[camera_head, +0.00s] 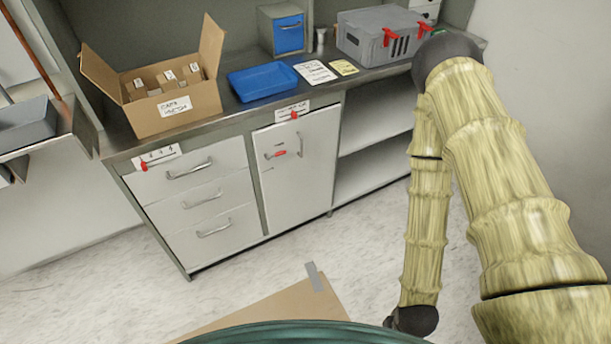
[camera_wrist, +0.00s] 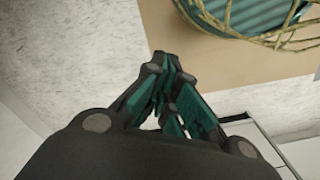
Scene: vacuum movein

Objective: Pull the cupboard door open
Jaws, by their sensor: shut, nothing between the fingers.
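The white cupboard door (camera_head: 312,185) is in the middle of the workbench front in the head view, right of the drawers. It looks shut. In the head view my arm comes down on the right, and the fingers cannot be made out there.
White drawers (camera_head: 203,200) are left of the door and open shelves (camera_head: 375,130) right of it. The worktop carries an open cardboard box (camera_head: 178,108), a blue tray (camera_head: 262,82) and a grey crate (camera_head: 375,38). A brown cardboard sheet (camera_head: 265,308) lies on the floor in front. Floor before the door looks clear.

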